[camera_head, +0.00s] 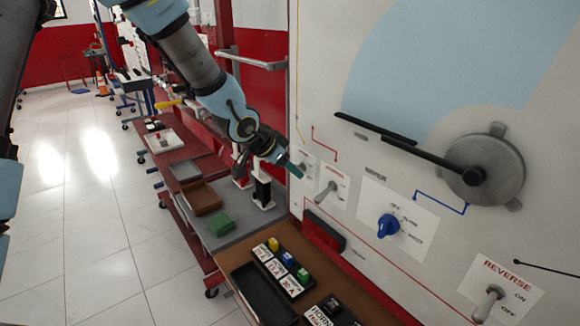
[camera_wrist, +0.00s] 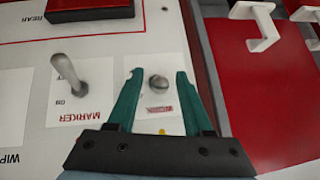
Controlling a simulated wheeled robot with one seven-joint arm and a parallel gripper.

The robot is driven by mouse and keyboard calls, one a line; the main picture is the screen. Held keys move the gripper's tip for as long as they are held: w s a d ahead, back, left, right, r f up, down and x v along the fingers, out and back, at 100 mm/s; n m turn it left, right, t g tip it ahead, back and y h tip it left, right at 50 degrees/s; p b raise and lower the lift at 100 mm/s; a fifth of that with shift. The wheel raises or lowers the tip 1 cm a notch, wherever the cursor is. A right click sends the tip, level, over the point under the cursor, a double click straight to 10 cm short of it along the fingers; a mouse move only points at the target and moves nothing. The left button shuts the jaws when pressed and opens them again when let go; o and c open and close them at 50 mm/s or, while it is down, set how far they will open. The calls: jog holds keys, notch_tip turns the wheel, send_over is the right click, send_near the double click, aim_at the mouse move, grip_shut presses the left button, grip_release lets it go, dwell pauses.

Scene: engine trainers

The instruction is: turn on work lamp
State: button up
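A small metal toggle switch (camera_wrist: 158,84) on a white plate with a small red label shows in the wrist view; the label is too blurred to read surely. In the head view its plate (camera_head: 307,160) is on the wall panel, partly behind my gripper. My gripper (camera_wrist: 158,76) is open, with one teal finger on each side of this toggle. It holds nothing, and I cannot tell whether a finger touches the lever. In the head view my gripper (camera_head: 294,168) is close to the panel.
The MARKER toggle (camera_wrist: 70,75) is just left of my gripper; it also shows in the head view (camera_head: 328,190). A blue rotary knob (camera_head: 388,226), a REVERSE toggle (camera_head: 488,304) and a round crank (camera_head: 484,171) are further right. A bench with trays (camera_head: 202,197) runs below.

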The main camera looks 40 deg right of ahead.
jog(key=w+p+v, duration=0.1)
jog(key=p+v, duration=0.1)
jog(key=v, duration=0.8)
jog(key=shift+s+a+r, duration=0.25)
jog(key=shift+s+r, duration=0.05)
jog(key=shift+s, duration=0.25)
jog(key=w+a+f+n+t+y, duration=0.1)
jog(key=w+a+n+y, duration=0.3)
jog(key=a, duration=0.8)
jog(key=w+a+f+n+t+y, duration=0.2)
jog(key=w+a+n, duration=0.4)
jog(key=a, duration=0.6)
jog(key=s+a+n+g+y, duration=0.1)
jog(key=a+n, duration=0.3)
jog(key=a, duration=0.5)
jog(key=s+a+n+g+y, duration=0.1)
jog(key=s+a+n, duration=0.3)
jog(key=a, duration=0.5)
jog(key=shift+a+r, duration=0.3)
jog(key=shift+r, duration=0.15)
